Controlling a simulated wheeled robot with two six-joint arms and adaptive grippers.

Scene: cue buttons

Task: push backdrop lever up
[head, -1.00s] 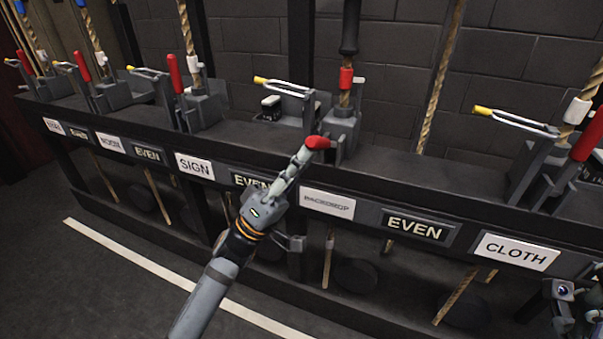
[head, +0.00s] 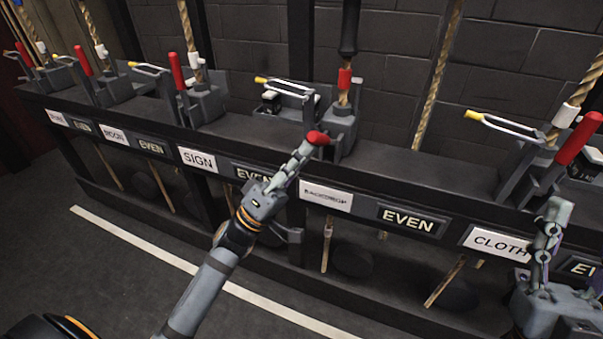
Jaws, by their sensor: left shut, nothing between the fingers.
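The backdrop lever (head: 318,138) has a red grip and sticks out toward me, low, from its grey rope lock (head: 340,125) above the white BACKDROP label (head: 326,195). My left gripper (head: 306,149) is shut and empty, with its fingertips at the underside of the red grip. They look to touch it, but I cannot be sure of contact. My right gripper (head: 553,212) points up in front of the CLOTH label (head: 497,243), away from the backdrop lever. It shows edge-on, so its opening is unclear.
Other rope locks along the black rail (head: 420,165) have upright red levers, such as the SIGN one (head: 177,72) and the CLOTH one (head: 580,138). A yellow-tipped bar (head: 283,84) stands just left of the backdrop lock. The floor (head: 100,270) in front is clear.

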